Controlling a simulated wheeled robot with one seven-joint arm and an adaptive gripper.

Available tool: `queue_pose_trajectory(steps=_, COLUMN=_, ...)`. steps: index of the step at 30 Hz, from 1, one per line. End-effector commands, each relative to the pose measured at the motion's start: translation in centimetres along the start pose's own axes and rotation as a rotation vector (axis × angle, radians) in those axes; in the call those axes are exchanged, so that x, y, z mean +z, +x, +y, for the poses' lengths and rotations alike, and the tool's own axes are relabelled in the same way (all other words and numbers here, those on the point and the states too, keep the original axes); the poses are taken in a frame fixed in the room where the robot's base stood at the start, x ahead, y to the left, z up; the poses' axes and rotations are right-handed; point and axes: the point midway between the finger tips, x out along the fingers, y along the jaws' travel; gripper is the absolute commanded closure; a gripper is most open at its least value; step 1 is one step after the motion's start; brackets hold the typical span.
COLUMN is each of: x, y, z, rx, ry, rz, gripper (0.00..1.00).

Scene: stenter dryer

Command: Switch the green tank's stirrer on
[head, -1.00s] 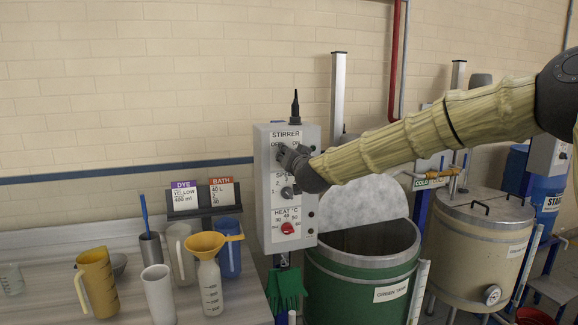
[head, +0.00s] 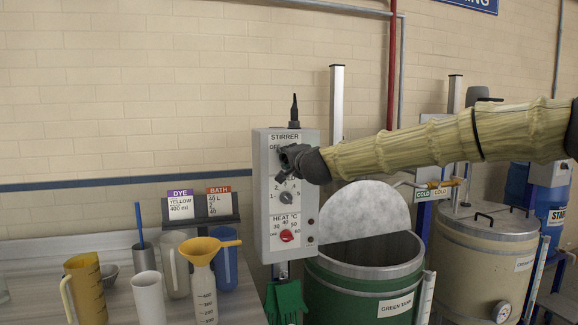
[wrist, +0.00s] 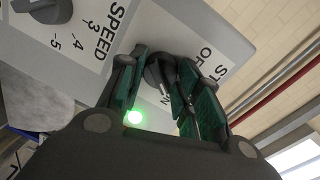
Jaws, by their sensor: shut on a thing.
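The grey control box (head: 262,240) stands in front of the green tank (head: 345,295) in the head view. Its top panel reads STIRRER, with SPEED and HEAT dials below. My gripper (head: 288,157) is at the stirrer panel and hides most of it there. In the wrist view my gripper (wrist: 165,75) is shut on the dark stirrer knob (wrist: 158,72), with a finger on either side. OFF and part of ON show beside the knob. A green lamp (wrist: 134,117) glows next to the fingers. The knob's exact pointing is partly hidden.
The speed dial (head: 289,197) and red heat dial (head: 287,236) sit close below my gripper. Cups, jugs and a yellow funnel (head: 202,250) stand on the bench at left. A cream tank (head: 480,270) stands at right. Green gloves (head: 285,302) hang under the box.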

Motion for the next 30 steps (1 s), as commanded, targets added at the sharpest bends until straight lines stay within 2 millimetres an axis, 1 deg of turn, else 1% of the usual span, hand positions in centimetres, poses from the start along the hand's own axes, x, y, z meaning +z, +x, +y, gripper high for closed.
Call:
queue_pose_trajectory(steps=1, x=-0.05, y=0.03, z=0.27, rx=0.000, ry=0.031, rz=-0.001, gripper=0.90)
queue_pose_trajectory(steps=10, x=-0.08, y=0.04, z=0.12, rx=-0.001, ry=0.149, rz=-0.009, gripper=0.90)
queue_pose_trajectory(steps=27, x=-0.12, y=0.03, z=0.05, rx=-0.001, ry=0.178, rz=-0.012, gripper=0.90)
queue_pose_trajectory(steps=28, x=-0.12, y=0.03, z=0.04, rx=-0.001, ry=0.177, rz=-0.012, gripper=0.63)
queue_pose_trajectory(steps=30, x=-0.11, y=0.02, z=0.05, rx=-0.001, ry=0.177, rz=-0.012, gripper=0.50)
